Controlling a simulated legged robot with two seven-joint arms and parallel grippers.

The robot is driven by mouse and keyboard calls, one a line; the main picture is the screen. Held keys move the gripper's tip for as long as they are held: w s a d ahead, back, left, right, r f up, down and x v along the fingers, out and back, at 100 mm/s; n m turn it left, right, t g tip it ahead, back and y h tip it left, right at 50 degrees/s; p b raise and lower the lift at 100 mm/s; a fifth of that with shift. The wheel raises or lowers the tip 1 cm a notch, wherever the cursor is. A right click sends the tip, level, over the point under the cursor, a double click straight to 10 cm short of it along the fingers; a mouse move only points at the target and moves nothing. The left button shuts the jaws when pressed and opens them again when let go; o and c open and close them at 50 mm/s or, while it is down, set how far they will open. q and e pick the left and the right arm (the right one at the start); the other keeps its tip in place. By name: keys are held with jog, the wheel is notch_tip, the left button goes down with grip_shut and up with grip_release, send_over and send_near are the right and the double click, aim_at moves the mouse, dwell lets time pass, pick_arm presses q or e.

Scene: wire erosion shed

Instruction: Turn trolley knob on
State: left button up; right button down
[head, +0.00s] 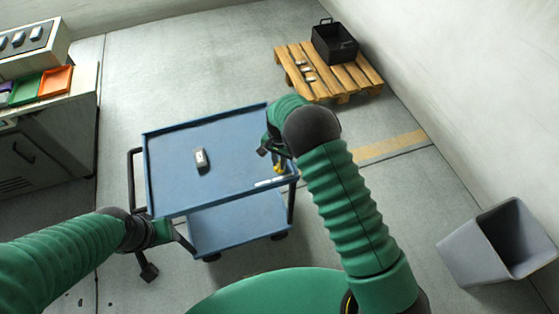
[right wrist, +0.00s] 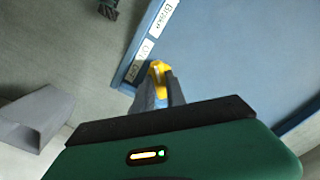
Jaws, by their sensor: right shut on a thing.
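The blue trolley (head: 225,140) stands in the middle of the head view. Its small yellow knob (head: 278,165) is at the tray's right edge, beside white labels (head: 268,182). My right gripper (head: 272,152) reaches down over that edge. In the right wrist view the grey fingers (right wrist: 157,88) are shut on the yellow knob (right wrist: 157,68), which shows partly between them.
A small grey device (head: 201,160) lies on the tray. A wooden pallet (head: 335,82) with a black crate (head: 334,43) is at the back right. A grey bin (head: 497,245) stands at the right. A bench (head: 72,125) with coloured trays is at the left.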

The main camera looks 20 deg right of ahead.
aim_at(279, 163)
dwell(0.4)
jog(key=c, duration=1.4)
grip_release()
jog(key=shift+w, duration=0.1)
jog(key=shift+o, duration=0.2)
notch_tip(279, 163, up, 17)
jog(key=shift+f+p, duration=0.15)
jog(key=shift+p, duration=0.25)
jog(key=s+d+r+n+t, duration=0.1)
jog(key=s+n, duration=0.3)
jog(key=s, duration=0.7)
jog(key=s+d+r+n+t+p, duration=0.1)
jog(key=s+n, duration=0.3)
jog(key=s, duration=0.7)
jog(key=shift+s+d+n+t+p, duration=0.25)
jog(key=shift+d+n+t+p, duration=0.05)
jog(key=shift+d, duration=0.2)
